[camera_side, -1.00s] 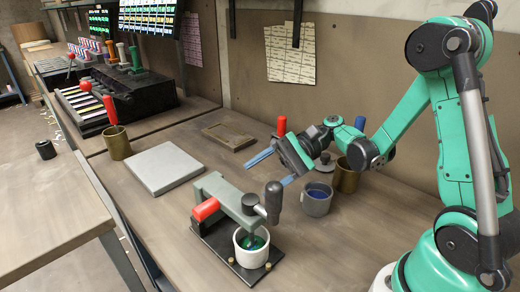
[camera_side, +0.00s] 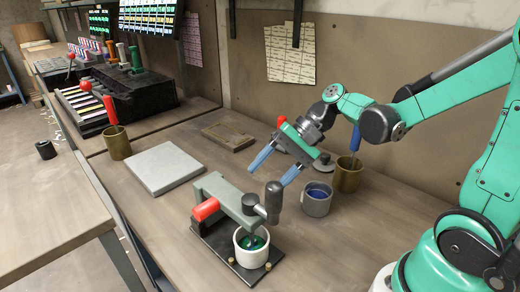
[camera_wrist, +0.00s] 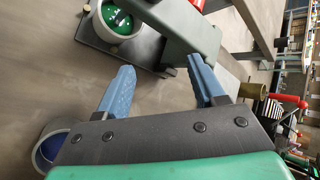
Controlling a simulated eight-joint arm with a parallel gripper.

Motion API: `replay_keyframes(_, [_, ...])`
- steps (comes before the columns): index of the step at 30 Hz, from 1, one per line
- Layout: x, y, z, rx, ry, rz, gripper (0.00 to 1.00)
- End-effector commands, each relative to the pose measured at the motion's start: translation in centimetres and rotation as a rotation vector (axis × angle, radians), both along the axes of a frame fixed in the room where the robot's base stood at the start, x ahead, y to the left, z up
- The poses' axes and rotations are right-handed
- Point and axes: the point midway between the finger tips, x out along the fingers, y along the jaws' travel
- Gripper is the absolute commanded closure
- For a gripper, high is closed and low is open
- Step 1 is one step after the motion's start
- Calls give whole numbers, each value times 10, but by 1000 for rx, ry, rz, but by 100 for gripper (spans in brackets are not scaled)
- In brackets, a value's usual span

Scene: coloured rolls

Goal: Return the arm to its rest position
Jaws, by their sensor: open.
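My gripper (camera_side: 276,172) is open and empty, its two blue fingers spread apart above the bench. In the side view it hangs behind the grey press (camera_side: 228,202) and to the left of a grey cup with blue inside (camera_side: 317,202). The wrist view shows both blue fingers (camera_wrist: 160,88) with nothing between them. The press and a white cup with green inside (camera_wrist: 118,22) lie beyond the fingertips there. My green arm reaches in from the right.
A white cup (camera_side: 251,246) sits under the press. Brass cups stand at left (camera_side: 118,146) and right (camera_side: 346,177). A grey slab (camera_side: 165,168) and a brown tray (camera_side: 228,136) lie on the bench (camera_side: 120,220). A black rack (camera_side: 130,95) stands at back left.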

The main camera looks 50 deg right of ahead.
Motion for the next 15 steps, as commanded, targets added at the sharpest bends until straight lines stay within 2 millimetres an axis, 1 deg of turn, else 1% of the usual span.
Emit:
replay_keyframes(1, [-6, 4, 0, -112, -46, 42, 38])
replay_keyframes(3, [-11, 4, 0, -279, -123, 103, 38])
replay_keyframes(9, [-24, -6, 6, -722, -363, 325, 38])
replay_keyframes(12, [-27, -10, 12, -880, -463, 421, 38])
replay_keyframes(15, [-28, -12, 16, -983, -530, 487, 38])
